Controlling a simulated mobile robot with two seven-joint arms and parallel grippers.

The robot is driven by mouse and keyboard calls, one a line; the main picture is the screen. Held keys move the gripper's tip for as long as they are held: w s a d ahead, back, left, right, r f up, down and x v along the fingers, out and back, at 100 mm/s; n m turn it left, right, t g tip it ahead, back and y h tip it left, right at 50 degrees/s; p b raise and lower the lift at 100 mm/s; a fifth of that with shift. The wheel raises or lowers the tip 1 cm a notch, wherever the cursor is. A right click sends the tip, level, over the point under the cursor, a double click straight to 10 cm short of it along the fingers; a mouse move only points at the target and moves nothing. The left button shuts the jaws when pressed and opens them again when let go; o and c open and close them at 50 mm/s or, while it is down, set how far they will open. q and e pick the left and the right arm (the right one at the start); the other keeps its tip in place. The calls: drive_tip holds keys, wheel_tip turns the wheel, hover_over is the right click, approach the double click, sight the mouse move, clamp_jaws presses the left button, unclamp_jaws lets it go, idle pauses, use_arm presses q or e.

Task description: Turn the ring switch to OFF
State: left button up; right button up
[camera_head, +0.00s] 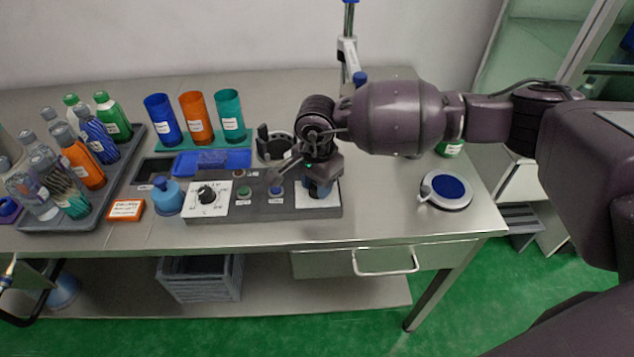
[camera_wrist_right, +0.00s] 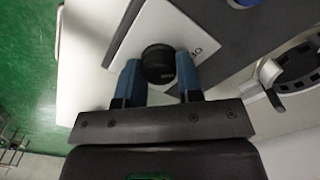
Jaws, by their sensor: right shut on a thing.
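The ring switch is a round black knob (camera_wrist_right: 158,62) on a white plate (camera_wrist_right: 165,28) in the right wrist view. Part of an upside-down label shows beside it, likely ON; the knob's pointer cannot be made out. My right gripper (camera_wrist_right: 159,80) has its two blue fingers on opposite sides of the knob, shut on it. In the head view the right gripper (camera_head: 319,188) points down onto the white plate (camera_head: 318,203) at the right end of the grey control panel (camera_head: 262,210), and hides the knob.
A dial (camera_head: 206,195) on another white plate, a green button (camera_head: 243,191) and a blue button (camera_head: 276,190) sit left of my gripper. A dark round holder (camera_head: 272,147) stands behind. A blue-topped disc (camera_head: 447,189) is on the right. Bottles fill a tray (camera_head: 112,190) at left.

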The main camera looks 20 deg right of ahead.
drive_tip(key=o, duration=0.9)
drive_tip(key=shift+r+p, duration=0.6)
drive_tip(key=shift+r, duration=4.85)
